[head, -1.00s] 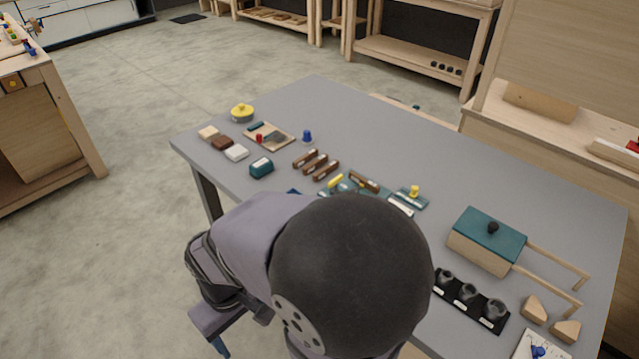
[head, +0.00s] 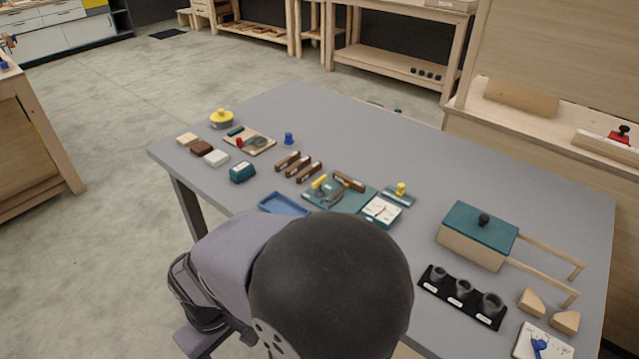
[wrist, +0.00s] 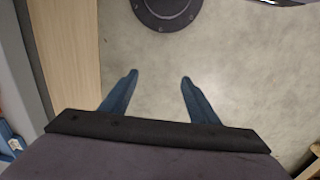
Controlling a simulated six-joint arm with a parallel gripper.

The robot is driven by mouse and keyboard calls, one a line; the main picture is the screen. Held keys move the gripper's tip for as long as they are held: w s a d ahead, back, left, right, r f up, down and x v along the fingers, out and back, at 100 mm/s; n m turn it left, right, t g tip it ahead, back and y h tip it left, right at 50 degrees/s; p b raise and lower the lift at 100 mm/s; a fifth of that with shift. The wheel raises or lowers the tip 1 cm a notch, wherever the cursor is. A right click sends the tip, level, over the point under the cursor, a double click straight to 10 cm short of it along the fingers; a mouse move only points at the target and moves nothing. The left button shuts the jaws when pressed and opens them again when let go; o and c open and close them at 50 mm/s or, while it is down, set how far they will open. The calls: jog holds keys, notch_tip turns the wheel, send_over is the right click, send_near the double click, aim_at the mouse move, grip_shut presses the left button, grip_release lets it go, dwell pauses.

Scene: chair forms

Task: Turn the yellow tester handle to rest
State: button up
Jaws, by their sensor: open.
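A teal tester board (head: 352,203) lies mid-table in the head view, with a grey fitting and a yellow handle (head: 320,182) at its left side. The handle is too small to tell its exact angle. A white-faced dial (head: 382,209) sits at the board's right. A smaller teal block with a yellow knob (head: 401,189) stands just behind the dial. My gripper (wrist: 158,78) is open and empty in the wrist view, with bare floor between its blue fingers. It is hidden behind my arm in the head view and is not at the handle.
A blue tray (head: 284,204) lies left of the board, close to my arm. Dark brown blocks (head: 310,172) lie behind it. A teal-lidded box (head: 478,235) with two wooden rails and a black holder of cups (head: 462,295) stand right. The table's back is clear.

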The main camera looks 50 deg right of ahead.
jog(key=shift+d, duration=0.2)
jog(key=c, duration=0.5)
jog(key=w+d+r+n+h, duration=0.1)
jog(key=w+d+n+h, duration=0.1)
jog(key=d, duration=0.5)
jog(key=w+d+r+n+g+h, duration=0.1)
jog(key=w+d+n+h, duration=0.1)
jog(key=d, duration=0.4)
jog(key=w+d+n+h+p, duration=0.1)
jog(key=w+d+n+h, duration=0.2)
jog(key=d+n, duration=0.2)
jog(key=shift+w+d+r+g, duration=0.1)
jog(key=shift+d+r+g, duration=0.1)
jog(key=shift+d, duration=0.45)
jog(key=shift+w+d+r+g, duration=0.1)
jog(key=shift+d+r, duration=0.1)
jog(key=shift+d, duration=0.45)
jog(key=shift+c, duration=0.2)
jog(key=n+t+h, duration=0.2)
jog(key=n+h, duration=0.5)
jog(key=n, duration=0.2)
send_near(319, 179)
jog(key=shift+w+d+p, duration=0.1)
jog(key=shift+d+p, duration=0.25)
jog(key=shift+d, duration=0.1)
jog(key=shift+y, duration=0.3)
jog(key=shift+p+x, duration=0.55)
jog(key=shift+x, duration=3.1)
grip_shut()
